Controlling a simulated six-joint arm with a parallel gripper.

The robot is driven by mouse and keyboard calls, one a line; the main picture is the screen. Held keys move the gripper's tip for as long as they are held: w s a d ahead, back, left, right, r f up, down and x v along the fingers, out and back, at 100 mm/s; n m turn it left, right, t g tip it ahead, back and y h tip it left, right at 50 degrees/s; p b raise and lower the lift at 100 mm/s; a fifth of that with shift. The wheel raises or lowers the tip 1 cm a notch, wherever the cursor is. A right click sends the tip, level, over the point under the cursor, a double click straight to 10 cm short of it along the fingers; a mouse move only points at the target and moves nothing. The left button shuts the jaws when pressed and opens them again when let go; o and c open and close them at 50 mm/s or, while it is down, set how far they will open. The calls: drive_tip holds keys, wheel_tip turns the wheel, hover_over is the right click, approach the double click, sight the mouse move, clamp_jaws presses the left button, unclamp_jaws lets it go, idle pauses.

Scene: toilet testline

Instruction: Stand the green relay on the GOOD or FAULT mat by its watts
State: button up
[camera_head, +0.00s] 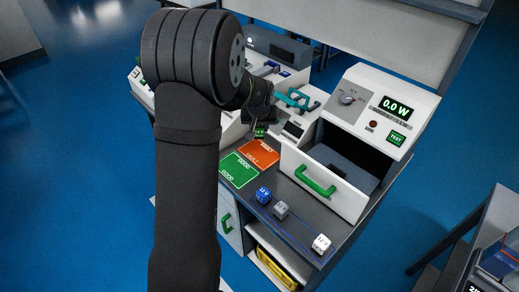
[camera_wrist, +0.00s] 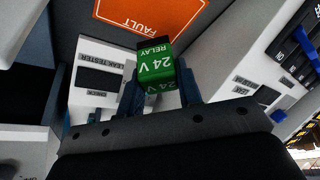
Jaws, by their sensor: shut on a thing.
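The green relay (camera_wrist: 157,64) is marked "24 V RELAY" and has a dark upper part. My gripper (camera_wrist: 160,88) is shut on it, with one finger on each side. In the head view the relay (camera_head: 260,131) hangs under my gripper (camera_head: 262,122), behind the mats. The orange FAULT mat (camera_head: 260,154) lies on the dark bench, and its edge shows beyond the relay in the wrist view (camera_wrist: 150,12). The green GOOD mat (camera_head: 239,170) lies in front of it. Both mats look empty. The tester display (camera_head: 397,107) reads 0.0 W.
The white drawer (camera_head: 323,186) with a green handle stands open right of the mats. Blue (camera_head: 263,195), grey (camera_head: 281,210) and white (camera_head: 321,244) blocks sit along the bench's front. A leak tester (camera_wrist: 103,82) stands near my gripper. The tester has a green TEST button (camera_head: 397,139).

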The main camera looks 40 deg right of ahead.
sight(259, 138)
wheel_tip(259, 138, down, 8)
drive_tip(key=shift+f, duration=0.15)
idle(0.3)
drive_tip(key=o, duration=1.1)
drive_tip(key=shift+f, duration=0.15)
drive_tip(key=shift+c, duration=0.2)
drive_tip(key=v, duration=1.2)
drive_tip(key=x, duration=1.2)
drive_tip(key=shift+r, duration=1.1)
